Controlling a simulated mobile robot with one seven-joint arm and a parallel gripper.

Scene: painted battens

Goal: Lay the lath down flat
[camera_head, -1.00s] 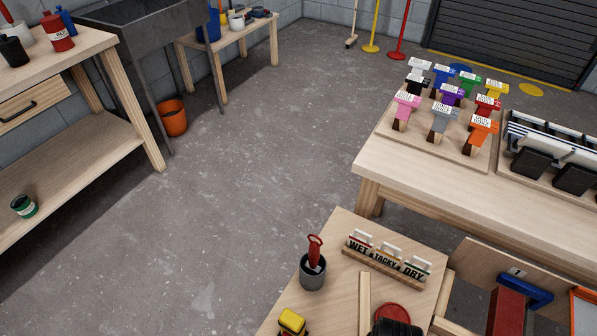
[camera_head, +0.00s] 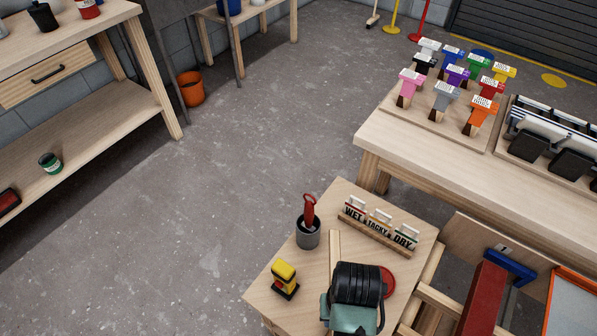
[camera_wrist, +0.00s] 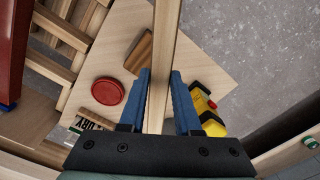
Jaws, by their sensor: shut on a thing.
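The lath is a narrow pale wooden strip. In the wrist view the lath (camera_wrist: 165,45) runs from between my blue fingers up past the top edge of the picture. My gripper (camera_wrist: 160,78) is shut on it, one finger on each side. In the head view part of the lath (camera_head: 335,250) shows above the small table, left of my dark wrist; my wrist hides the rest of it and the fingers. I cannot tell its exact tilt or whether it touches the table top (camera_head: 270,280).
On the small table are a grey cup (camera_head: 308,232) with a red-handled tool, a WET/TACKY/DRY sign rack (camera_head: 378,228), a yellow-and-black tool (camera_head: 285,280) and a red disc (camera_wrist: 108,90). A larger bench (camera_head: 370,140) stands behind right. Floor at left is clear.

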